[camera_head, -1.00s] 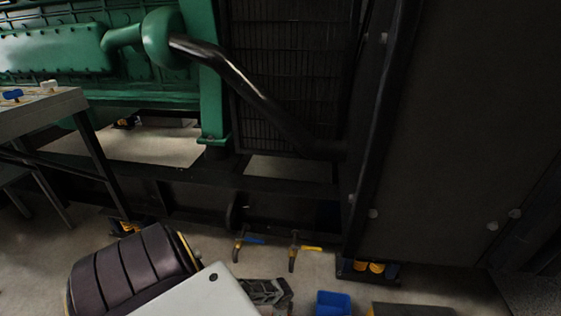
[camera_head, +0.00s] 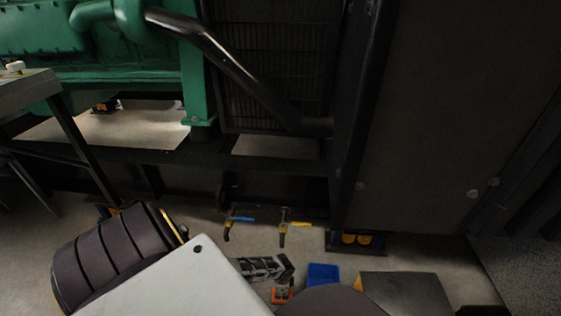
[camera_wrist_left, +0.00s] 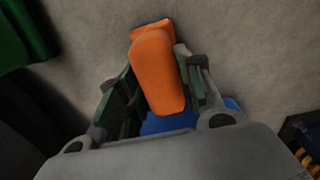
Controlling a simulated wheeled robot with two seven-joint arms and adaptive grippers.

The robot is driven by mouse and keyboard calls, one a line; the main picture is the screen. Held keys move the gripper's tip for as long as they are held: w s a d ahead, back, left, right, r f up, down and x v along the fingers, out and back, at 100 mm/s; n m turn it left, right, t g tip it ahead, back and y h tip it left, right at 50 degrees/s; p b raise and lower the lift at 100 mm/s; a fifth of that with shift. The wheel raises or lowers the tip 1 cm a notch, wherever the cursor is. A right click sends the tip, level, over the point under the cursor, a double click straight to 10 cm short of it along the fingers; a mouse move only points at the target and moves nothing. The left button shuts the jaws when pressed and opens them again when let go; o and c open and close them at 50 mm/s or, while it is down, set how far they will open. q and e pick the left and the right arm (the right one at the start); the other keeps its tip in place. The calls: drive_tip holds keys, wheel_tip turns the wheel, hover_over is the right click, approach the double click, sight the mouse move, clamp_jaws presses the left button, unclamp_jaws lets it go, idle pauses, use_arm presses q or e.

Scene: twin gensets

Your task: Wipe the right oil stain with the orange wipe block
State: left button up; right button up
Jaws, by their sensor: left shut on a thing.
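The orange wipe block (camera_wrist_left: 158,72) is between the two fingers of my left gripper (camera_wrist_left: 160,78) in the left wrist view. The gripper is shut on it. A second orange part (camera_wrist_left: 153,27) shows just beyond the block's far end, over the pale floor. In the head view my left gripper (camera_head: 281,281) is low in the middle, with the orange block (camera_head: 283,296) at its fingers, left of the blue bin. I cannot make out an oil stain in either view. My right gripper is not in view.
The blue bin (camera_head: 322,274) stands on the floor and shows partly behind the gripper in the wrist view (camera_wrist_left: 171,123). A grey-brown box (camera_head: 405,292) is to its right. Valves with blue (camera_head: 243,219) and yellow (camera_head: 300,224) handles stick out below the genset frame. A table (camera_head: 30,88) stands at left.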

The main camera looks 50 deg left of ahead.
sight(290, 293)
use_arm(q)
drive_tip(key=shift+d, duration=0.25)
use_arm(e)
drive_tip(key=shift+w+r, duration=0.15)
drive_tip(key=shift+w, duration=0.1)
use_arm(q)
drive_tip(key=shift+w+d, duration=0.4)
drive_tip(key=shift+d, duration=0.1)
drive_tip(key=shift+w+d, duration=0.8)
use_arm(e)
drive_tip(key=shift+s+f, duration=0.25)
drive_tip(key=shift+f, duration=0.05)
use_arm(q)
drive_tip(key=shift+s+d+f, duration=0.1)
drive_tip(key=shift+s+d, duration=0.1)
drive_tip(key=shift+s, duration=0.1)
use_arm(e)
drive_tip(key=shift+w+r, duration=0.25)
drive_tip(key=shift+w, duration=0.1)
use_arm(q)
drive_tip(key=shift+s, duration=0.15)
drive_tip(key=shift+s+a+p, duration=0.35)
drive_tip(key=shift+s+a, duration=0.25)
drive_tip(key=shift+a, duration=0.2)
drive_tip(key=shift+s+a+p, duration=0.3)
drive_tip(key=shift+s+a, duration=0.25)
drive_tip(key=shift+a, duration=0.2)
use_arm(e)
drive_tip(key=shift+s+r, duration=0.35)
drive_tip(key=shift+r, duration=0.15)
